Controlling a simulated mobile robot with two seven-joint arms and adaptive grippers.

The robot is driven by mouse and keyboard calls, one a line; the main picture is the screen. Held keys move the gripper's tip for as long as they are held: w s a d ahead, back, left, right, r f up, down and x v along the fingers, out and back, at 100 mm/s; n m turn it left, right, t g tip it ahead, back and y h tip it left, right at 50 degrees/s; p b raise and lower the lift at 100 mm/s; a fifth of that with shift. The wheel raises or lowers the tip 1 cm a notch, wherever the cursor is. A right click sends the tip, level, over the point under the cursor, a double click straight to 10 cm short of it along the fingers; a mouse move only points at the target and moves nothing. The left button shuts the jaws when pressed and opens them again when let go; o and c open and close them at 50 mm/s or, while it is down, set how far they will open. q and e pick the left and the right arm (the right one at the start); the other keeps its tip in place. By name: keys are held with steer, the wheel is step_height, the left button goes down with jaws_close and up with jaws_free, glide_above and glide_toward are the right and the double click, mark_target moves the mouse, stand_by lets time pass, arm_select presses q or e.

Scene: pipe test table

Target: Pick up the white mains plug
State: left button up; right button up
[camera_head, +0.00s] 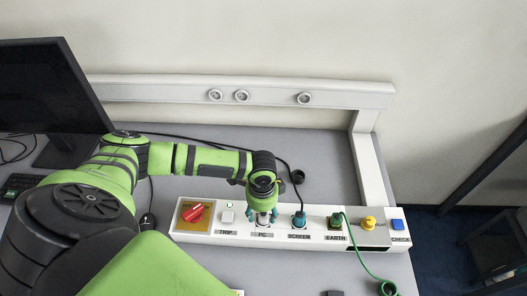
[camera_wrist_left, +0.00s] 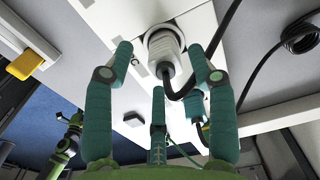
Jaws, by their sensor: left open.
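The white mains plug (camera_wrist_left: 163,50) shows in the left wrist view as a ribbed, whitish round body with a black cable bending away from it. It appears seated in the white panel. My left gripper (camera_wrist_left: 160,66) is open, with its teal fingers spread around the plug and visible gaps on both sides. In the head view my left gripper (camera_head: 262,219) points down over the position marked PC on the socket panel (camera_head: 190,236). There the wrist and fingers mostly hide the plug. My right gripper cannot be made out.
Close to the right is a teal plug (camera_head: 299,219) at SCREEN with a black cable. A green plug (camera_head: 335,221) with a green lead is at EARTH. A red switch (camera_head: 193,212) and yellow knob (camera_head: 369,222) stand on the panel. A monitor (camera_head: 45,90) is at the left.

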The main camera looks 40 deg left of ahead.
arm_select(q)
step_height(320, 180, down, 2)
steer(key=shift+w+a+f, duration=0.1)
steer(key=shift+f, duration=0.2)
jaws_close()
arm_select(e)
steer(key=shift+w+a+r, duration=0.15)
steer(key=shift+w+a, duration=0.05)
steer(key=shift+w, duration=0.3)
steer(key=shift+w+a+r, duration=0.15)
steer(key=shift+w+a, duration=0.05)
steer(key=shift+w, duration=0.3)
steer(key=shift+s+a, duration=0.1)
steer(key=shift+s, duration=0.05)
arm_select(q)
steer(key=shift+r, duration=0.15)
arm_select(e)
steer(key=shift+s, duration=0.1)
